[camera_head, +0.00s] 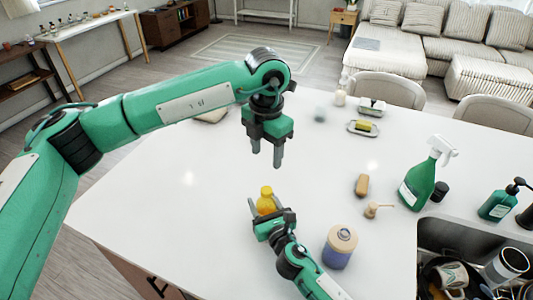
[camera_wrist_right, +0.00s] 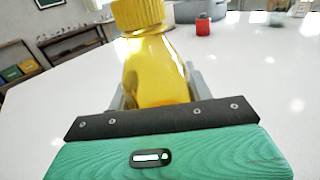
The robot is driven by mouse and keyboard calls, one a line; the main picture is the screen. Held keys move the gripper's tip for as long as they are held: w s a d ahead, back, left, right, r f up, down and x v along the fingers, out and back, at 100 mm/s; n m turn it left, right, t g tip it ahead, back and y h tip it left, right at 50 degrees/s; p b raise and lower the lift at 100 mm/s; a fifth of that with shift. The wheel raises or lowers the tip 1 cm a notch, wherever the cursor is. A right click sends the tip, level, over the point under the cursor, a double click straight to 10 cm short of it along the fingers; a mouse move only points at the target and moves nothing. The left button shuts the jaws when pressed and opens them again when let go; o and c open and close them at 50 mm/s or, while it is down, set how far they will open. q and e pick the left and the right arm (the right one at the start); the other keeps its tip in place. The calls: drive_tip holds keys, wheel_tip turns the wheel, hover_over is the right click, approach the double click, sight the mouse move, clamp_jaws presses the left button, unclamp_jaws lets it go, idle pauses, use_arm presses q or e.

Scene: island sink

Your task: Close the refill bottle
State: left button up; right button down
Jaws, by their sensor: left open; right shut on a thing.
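The refill bottle is a small yellow bottle (camera_head: 266,202) with a ribbed yellow cap on top. It stands roughly upright near the middle of the white counter; in the right wrist view, the bottle (camera_wrist_right: 155,70) fills the upper middle, and its lower part is hidden behind my gripper. The cap (camera_wrist_right: 137,14) sits on its neck; I cannot tell how tightly. My right gripper (camera_head: 267,209) is shut on the bottle's body, one finger on each side. My left gripper (camera_head: 266,158) is open and empty, pointing down above the bottle, apart from it.
A jar with blue contents (camera_head: 340,250) stands right of my right arm. A wooden pump piece (camera_head: 376,210), brown block (camera_head: 361,185), green spray bottle (camera_head: 420,185) and black cap (camera_head: 440,190) are farther right. The sink (camera_head: 425,235) is at lower right. The counter's left is clear.

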drive_tip(key=c, duration=0.5)
unclamp_jaws()
drive_tip(key=shift+s, duration=0.1)
drive_tip(key=b+v, duration=0.2)
drive_tip(key=v, duration=1)
drive_tip(key=shift+s+d+f+b, duration=0.2)
drive_tip(key=shift+s+b, duration=0.1)
drive_tip(key=shift+b, duration=0.1)
drive_tip(key=shift+s+d+r, duration=0.15)
drive_tip(key=shift+s+d, duration=0.05)
drive_tip(key=shift+s, duration=0.25)
